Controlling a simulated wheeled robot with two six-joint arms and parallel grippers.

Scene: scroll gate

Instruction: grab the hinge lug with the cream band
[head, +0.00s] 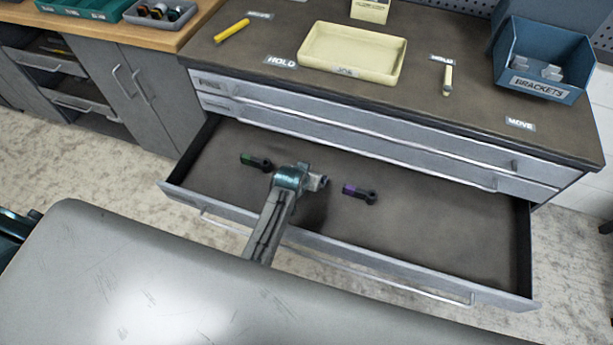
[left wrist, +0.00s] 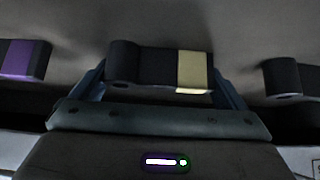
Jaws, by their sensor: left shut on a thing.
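The hinge lug with the cream band (left wrist: 194,72) is dark, with a rounded end at left and the pale band near its right end in the left wrist view. My left gripper (left wrist: 160,80) is shut on it, with a finger at each side. In the head view my left gripper (head: 300,180) is over the open drawer, and it hides the cream-banded lug. A lug with a green band (head: 248,160) lies to its left and a lug with a purple band (head: 350,190) to its right. The purple one also shows at the left wrist view's left edge (left wrist: 20,60). My right gripper is not in view.
The open drawer (head: 450,235) has bare floor to the right. Its front wall and handle (head: 370,279) lie nearer me. On the bench above are a cream tray (head: 352,55), a blue brackets bin (head: 545,60) and a yellow marker-like item (head: 232,30).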

